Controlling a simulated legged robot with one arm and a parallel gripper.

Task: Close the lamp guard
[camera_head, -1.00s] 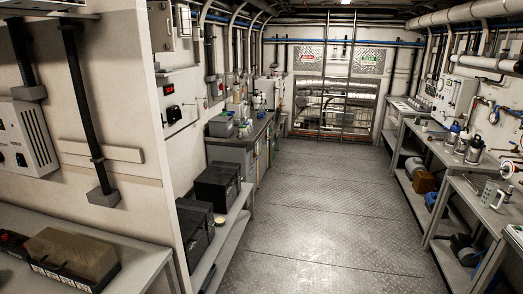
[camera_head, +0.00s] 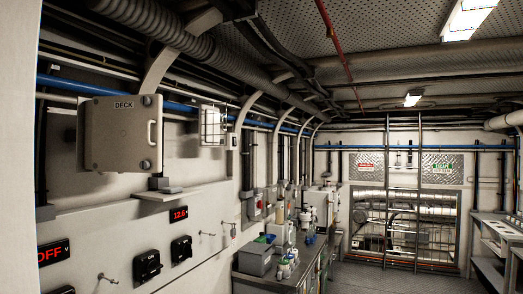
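A small wire cage (camera_head: 212,126), which looks like the lamp guard, is on the left wall just right of the DECK box. Pale bars stand in front of a light-coloured body. It is small in the picture, and I cannot tell whether the guard stands open or closed. My gripper and arm are not in view.
The grey DECK box (camera_head: 121,134) with a handle juts from the left wall over a small shelf (camera_head: 167,193). Switches and red displays (camera_head: 179,214) sit below. A counter with a grey bin (camera_head: 256,258) stands farther along. Floor (camera_head: 390,279) shows ahead, before a ladder (camera_head: 388,200).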

